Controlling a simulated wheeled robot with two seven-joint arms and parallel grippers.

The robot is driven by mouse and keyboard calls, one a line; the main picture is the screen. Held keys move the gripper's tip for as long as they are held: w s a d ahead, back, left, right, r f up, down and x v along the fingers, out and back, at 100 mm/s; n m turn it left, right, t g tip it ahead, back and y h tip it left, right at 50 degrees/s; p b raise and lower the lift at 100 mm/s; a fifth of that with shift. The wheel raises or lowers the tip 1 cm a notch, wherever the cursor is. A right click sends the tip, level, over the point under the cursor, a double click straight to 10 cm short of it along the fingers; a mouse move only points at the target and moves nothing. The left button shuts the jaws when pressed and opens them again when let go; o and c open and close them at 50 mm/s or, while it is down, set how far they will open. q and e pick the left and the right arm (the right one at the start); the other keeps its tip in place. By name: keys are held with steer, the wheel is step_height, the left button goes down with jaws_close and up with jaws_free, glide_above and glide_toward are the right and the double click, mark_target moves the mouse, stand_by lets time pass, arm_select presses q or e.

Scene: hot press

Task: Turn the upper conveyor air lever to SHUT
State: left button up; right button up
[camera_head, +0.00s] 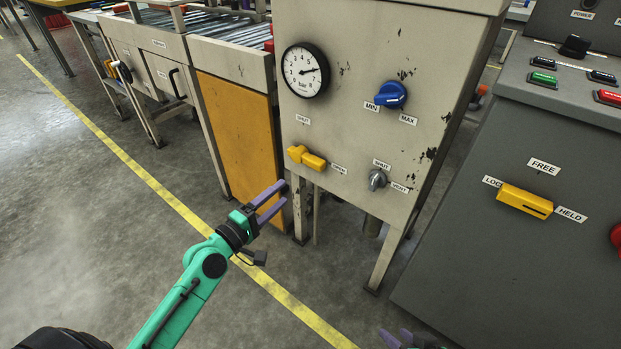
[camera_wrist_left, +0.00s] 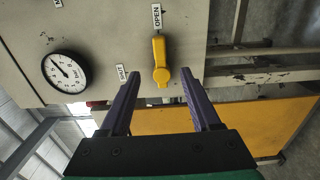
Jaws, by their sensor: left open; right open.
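The yellow air lever (camera_head: 313,161) is on the beige panel below the round gauge (camera_head: 304,70). Its handle lies towards the OPEN label (camera_head: 338,169); the SHUT label (camera_head: 303,120) is above it. In the left wrist view the lever (camera_wrist_left: 160,58) points up at the OPEN label (camera_wrist_left: 157,16), with the SHUT label (camera_wrist_left: 122,73) to its left. My left gripper (camera_head: 280,195) is open and empty, below and left of the lever, apart from it. In the wrist view the lever shows between and beyond its fingertips (camera_wrist_left: 160,76). My right gripper (camera_head: 405,339) is open at the bottom edge, partly cut off.
A blue MIN/MAX knob (camera_head: 391,95) and a grey SHUT/VENT knob (camera_head: 377,180) share the panel. A grey console (camera_head: 480,240) with a yellow FREE/LOCK/HELD handle (camera_head: 525,201) stands at right. An orange panel (camera_head: 235,135) is left of the lever's panel. Floor in front is clear.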

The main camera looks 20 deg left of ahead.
arm_select(q)
glide_toward(313, 167)
steer(key=x, duration=0.8)
steer(key=shift+w+r+b, duration=0.1)
steer(key=shift+b, duration=0.2)
steer(key=shift+w+d, duration=0.2)
steer(key=shift+w, duration=0.15)
arm_select(e)
steer(key=shift+w+a+f, duration=0.1)
steer(key=shift+w+a, duration=0.05)
steer(key=shift+a, duration=0.15)
arm_select(q)
jaws_close()
